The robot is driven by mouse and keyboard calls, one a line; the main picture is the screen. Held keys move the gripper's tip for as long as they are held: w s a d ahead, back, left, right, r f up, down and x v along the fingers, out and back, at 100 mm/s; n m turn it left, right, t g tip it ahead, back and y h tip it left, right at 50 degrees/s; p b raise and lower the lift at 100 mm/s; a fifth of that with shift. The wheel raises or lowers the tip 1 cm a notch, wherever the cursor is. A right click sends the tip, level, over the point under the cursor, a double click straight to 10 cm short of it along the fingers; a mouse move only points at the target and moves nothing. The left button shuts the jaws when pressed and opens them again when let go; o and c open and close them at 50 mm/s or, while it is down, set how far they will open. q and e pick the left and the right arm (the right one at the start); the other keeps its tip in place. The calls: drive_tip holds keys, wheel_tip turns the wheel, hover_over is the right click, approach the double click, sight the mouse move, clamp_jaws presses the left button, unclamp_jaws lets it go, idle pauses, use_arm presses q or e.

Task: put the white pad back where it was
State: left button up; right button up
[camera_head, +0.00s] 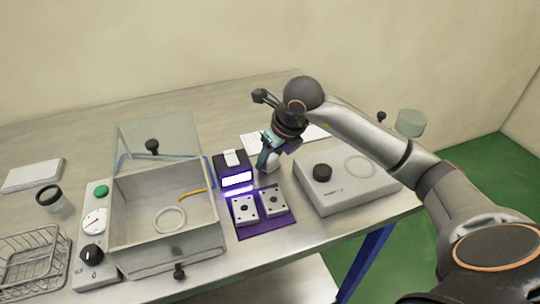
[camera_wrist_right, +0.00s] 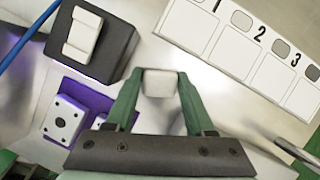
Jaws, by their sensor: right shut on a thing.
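My right gripper (camera_head: 264,166) is above the table between the black device and the grey instrument. Its green fingers (camera_wrist_right: 158,92) are shut on a small white pad (camera_wrist_right: 158,82), which shows between the fingertips in the right wrist view. In the head view the fingers mostly hide this pad. A card with numbered places (camera_wrist_right: 235,50) lies beyond the gripper, with grey squares by its numbers; the card also shows in the head view (camera_head: 250,146). Another white block (camera_wrist_right: 83,35) sits on top of the black device (camera_wrist_right: 105,58). My left gripper is not in view.
A purple mat (camera_head: 267,230) bears two grey plates with holes. A grey instrument with a black knob (camera_head: 345,190) stands right. An open box with a raised clear lid (camera_head: 158,140), a gauge panel (camera_head: 95,222) and a wire basket (camera_head: 30,262) stand left.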

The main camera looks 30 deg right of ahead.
drive_tip(key=shift+f, duration=0.2)
drive_tip(key=o, duration=0.9)
drive_tip(key=shift+r, duration=0.1)
drive_tip(key=shift+r, duration=0.25)
drive_tip(key=v, duration=1.1)
drive_tip(key=shift+s+r+p, duration=0.1)
drive_tip(key=shift+r+p, duration=0.25)
drive_tip(key=shift+r, duration=0.05)
